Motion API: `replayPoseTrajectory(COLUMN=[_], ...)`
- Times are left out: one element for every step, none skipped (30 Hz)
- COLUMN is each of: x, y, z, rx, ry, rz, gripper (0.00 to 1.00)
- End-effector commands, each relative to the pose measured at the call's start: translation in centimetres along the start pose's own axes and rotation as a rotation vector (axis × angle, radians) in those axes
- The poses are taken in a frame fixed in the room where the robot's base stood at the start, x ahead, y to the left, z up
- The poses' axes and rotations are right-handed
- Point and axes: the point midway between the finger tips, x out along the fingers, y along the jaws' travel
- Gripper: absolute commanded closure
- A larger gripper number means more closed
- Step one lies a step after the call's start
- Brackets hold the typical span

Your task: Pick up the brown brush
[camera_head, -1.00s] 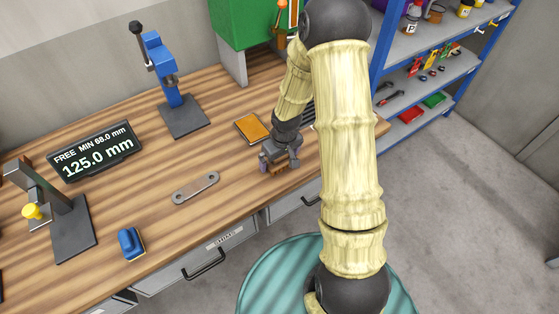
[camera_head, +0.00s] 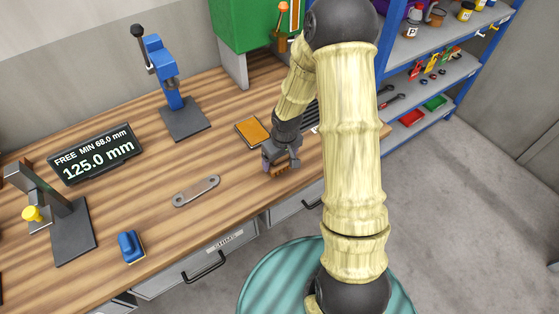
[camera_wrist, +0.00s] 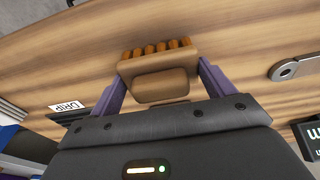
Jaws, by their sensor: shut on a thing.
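The brown brush (camera_wrist: 158,78) is between the two purple fingers of my gripper (camera_wrist: 160,82) in the wrist view, with its row of orange-brown bristle tufts facing the top of the picture. My gripper is shut on it. In the head view my gripper (camera_head: 281,163) is over the right part of the workbench, and only a small part of the brush (camera_head: 279,170) shows beneath it. I cannot tell for sure whether the brush is clear of the bench top.
The wooden workbench (camera_head: 150,205) carries an orange pad (camera_head: 252,131), a metal link plate (camera_head: 196,191), a blue brush-like block (camera_head: 131,246), a blue press (camera_head: 170,95) and a display (camera_head: 95,155). A green cabinet (camera_head: 238,25) stands behind. Shelves (camera_head: 440,70) are at right.

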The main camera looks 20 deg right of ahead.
Motion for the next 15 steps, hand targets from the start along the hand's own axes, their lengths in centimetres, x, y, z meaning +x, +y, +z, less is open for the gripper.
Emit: replayPoseTrajectory(x=[-0.7,-1.2,-1.9,-2.5,-3.1,-3.9,-4.5,-5.1,-5.9,-6.4,-6.9,-7.5,-7.8,-8.1,-8.4], y=[0.1,0.1,0.1,0.1,0.2,0.1,0.2,0.1,0.1,0.1,0.1,0.1,0.1,0.1,0.1], z=[-0.1,-0.2,-0.3,-0.5,-0.5,-0.6,-0.7,-0.8,-0.9,-1.0,-1.1,-1.2,-1.2,-1.3,-1.3], rx=[0.002,0.002,0.003,0.004,0.003,0.003,0.004,0.003,0.003,0.004,0.002,0.002,0.003,0.003,0.001], ry=[0.003,0.005,0.004,0.006,0.005,0.006,0.006,0.005,0.005,0.004,0.005,0.003,0.004,0.003,0.002], rz=[0.001,0.002,0.002,0.002,0.003,0.003,0.003,0.003,0.003,0.003,0.003,0.003,0.002,0.002,0.002], gripper=[0.48,0.48,0.48,0.48,0.48,0.48,0.48,0.48,0.48,0.48,0.48,0.48,0.48,0.48,0.48])
